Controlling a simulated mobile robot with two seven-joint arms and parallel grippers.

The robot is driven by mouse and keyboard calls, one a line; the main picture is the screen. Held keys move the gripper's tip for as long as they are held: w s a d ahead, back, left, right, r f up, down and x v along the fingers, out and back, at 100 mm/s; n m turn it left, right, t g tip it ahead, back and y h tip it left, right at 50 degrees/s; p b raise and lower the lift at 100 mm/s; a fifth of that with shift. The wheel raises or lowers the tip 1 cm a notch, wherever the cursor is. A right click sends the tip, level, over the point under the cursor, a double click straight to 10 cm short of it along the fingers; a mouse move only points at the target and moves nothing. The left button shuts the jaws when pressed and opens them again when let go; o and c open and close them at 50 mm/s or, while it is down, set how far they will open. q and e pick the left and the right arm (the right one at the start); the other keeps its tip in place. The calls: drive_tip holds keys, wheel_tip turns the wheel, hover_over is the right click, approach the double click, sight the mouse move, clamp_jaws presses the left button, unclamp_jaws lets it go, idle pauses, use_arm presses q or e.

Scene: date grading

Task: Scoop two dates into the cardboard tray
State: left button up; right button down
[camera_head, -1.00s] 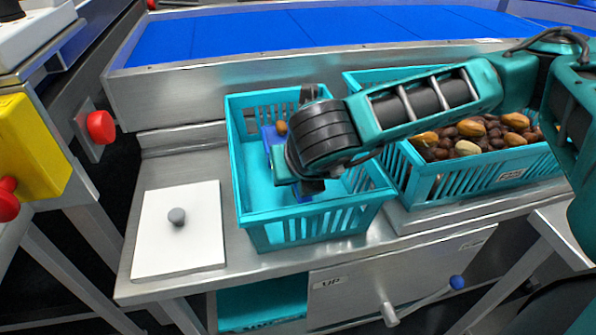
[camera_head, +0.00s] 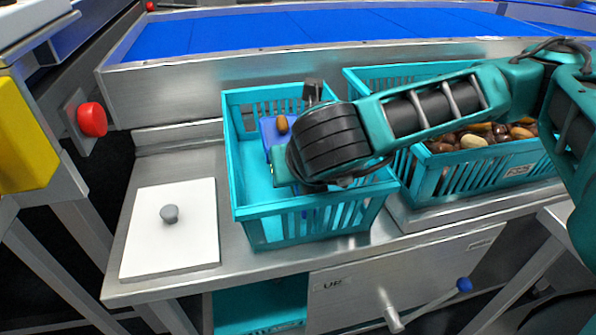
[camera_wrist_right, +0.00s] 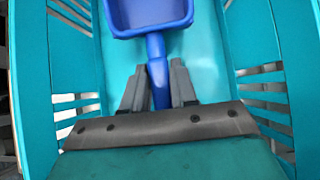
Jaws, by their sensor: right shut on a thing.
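A blue scoop (camera_wrist_right: 157,18) is inside the left teal crate (camera_head: 256,215). My right gripper (camera_wrist_right: 158,88) is shut on the scoop's handle, with a finger on each side. In the head view the scoop (camera_head: 269,131) is partly hidden by my right wrist. A brown date (camera_head: 283,123) shows at the scoop's visible end. The near part of the scoop's bowl looks empty in the right wrist view, and its far end is cut off. More dates (camera_head: 475,140) lie in the right teal crate. I see no cardboard tray. My left gripper is out of view.
The right teal crate (camera_head: 425,185) stands close beside the left one, partly behind my right arm. A white plate with a grey knob (camera_head: 150,235) lies on the metal bench to the left. A blue conveyor (camera_head: 270,35) runs behind.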

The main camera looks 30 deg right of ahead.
drive_tip(key=shift+s+f, duration=0.15)
drive_tip(key=shift+f, duration=0.1)
drive_tip(key=shift+r, duration=1.35)
drive_tip(key=shift+t, duration=0.4)
drive_tip(key=shift+s+r+p, duration=0.15)
drive_tip(key=shift+r+p, duration=0.2)
drive_tip(key=shift+r, duration=2.5)
drive_tip(key=shift+s+a+r+t+b, duration=0.1)
drive_tip(key=shift+s+r+t+b, duration=0.1)
drive_tip(key=shift+r, duration=0.2)
drive_tip(key=shift+s+a+r+t+b, duration=0.1)
drive_tip(key=shift+s+r+t+b, duration=0.1)
drive_tip(key=shift+r, duration=0.15)
drive_tip(key=shift+s+r+b, duration=0.55)
drive_tip(key=shift+r+b, duration=0.35)
drive_tip(key=shift+b, duration=0.3)
drive_tip(key=shift+f, duration=0.1)
